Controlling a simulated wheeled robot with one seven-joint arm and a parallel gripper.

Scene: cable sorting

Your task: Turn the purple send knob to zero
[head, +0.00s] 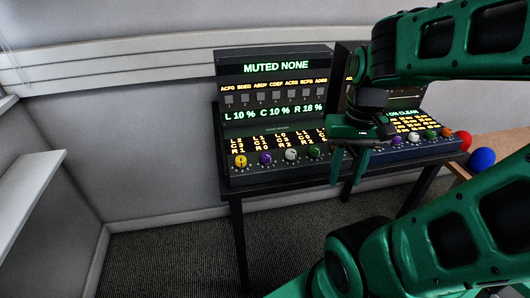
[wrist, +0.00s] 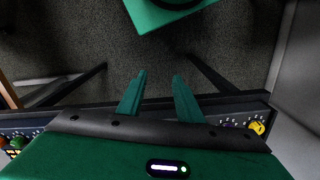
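The purple knob (head: 265,158) is on the front panel of the console (head: 245,178), between the yellow knob (head: 240,161) and the white knob (head: 290,154). Another purple-looking knob (head: 396,142) is on the right half of the panel. Their pointer settings are too small to read. My gripper (head: 346,180) hangs in front of the console's middle, right of the green knob (head: 314,151), with its two green fingers apart and empty. In the wrist view the fingers (wrist: 160,76) are spread over the floor, and the yellow knob (wrist: 257,127) shows at the right. My gripper hides the panel's middle.
The console's screen (head: 277,66) reads "MUTED NONE", with L 10 %, C 10 %, R 18 % below. A red ball (head: 463,140) and a blue ball (head: 482,158) are at the right by a wooden surface (head: 502,141). The carpet (head: 170,260) in front is clear.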

